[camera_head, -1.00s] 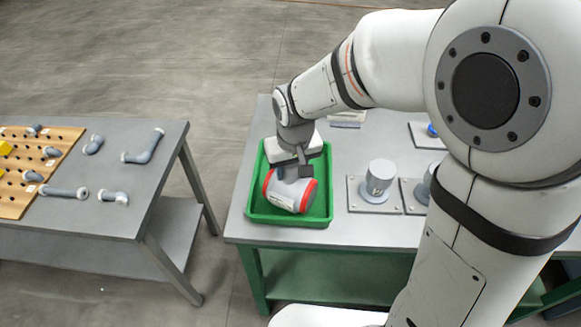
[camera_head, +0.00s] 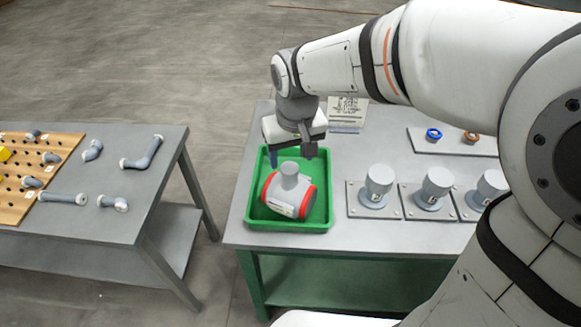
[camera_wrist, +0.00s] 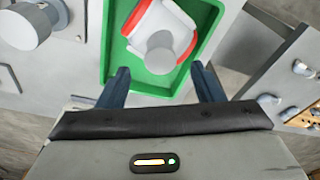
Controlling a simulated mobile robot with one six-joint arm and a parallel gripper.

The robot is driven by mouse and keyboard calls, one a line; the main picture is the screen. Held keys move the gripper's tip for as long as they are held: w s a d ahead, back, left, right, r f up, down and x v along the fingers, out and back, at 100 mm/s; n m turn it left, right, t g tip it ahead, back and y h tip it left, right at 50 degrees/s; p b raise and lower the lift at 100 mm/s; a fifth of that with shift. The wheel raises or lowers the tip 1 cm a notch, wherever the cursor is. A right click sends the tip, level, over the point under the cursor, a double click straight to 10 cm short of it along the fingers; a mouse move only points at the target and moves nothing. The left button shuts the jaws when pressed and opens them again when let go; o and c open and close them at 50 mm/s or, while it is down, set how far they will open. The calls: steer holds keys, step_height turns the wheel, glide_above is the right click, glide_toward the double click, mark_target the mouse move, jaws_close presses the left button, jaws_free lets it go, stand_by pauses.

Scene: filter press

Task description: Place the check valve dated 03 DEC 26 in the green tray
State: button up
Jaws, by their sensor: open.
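A grey check valve (camera_head: 283,195) with red end rings and a neck on top lies in the green tray (camera_head: 322,221). It has a pale label on its side whose text is too small to read. My gripper (camera_head: 291,160) is open and empty, above the far part of the tray and apart from the valve. In the wrist view the valve (camera_wrist: 160,45) lies beyond the two spread fingers (camera_wrist: 160,85), inside the tray (camera_wrist: 110,68).
Several grey fittings on square plates (camera_head: 378,190) stand right of the tray. A plate with a blue ring and a brown ring (camera_head: 455,143) and a sign (camera_head: 346,112) are farther back. A separate table (camera_head: 120,225) at left holds pipe pieces and a pegboard.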

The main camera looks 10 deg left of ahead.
step_height(320, 180, up, 4)
steer(key=s+d+f+m, duration=0.1)
steer(key=s+d, duration=0.2)
steer(key=d, duration=0.4)
steer(key=s+d+f+m+t, duration=0.1)
steer(key=s+d+m, duration=0.1)
steer(key=s+d, duration=0.2)
steer(key=s+d+m, duration=0.2)
steer(key=s+d, duration=0.2)
steer(key=d, duration=0.6)
steer(key=shift+f+h, duration=0.4)
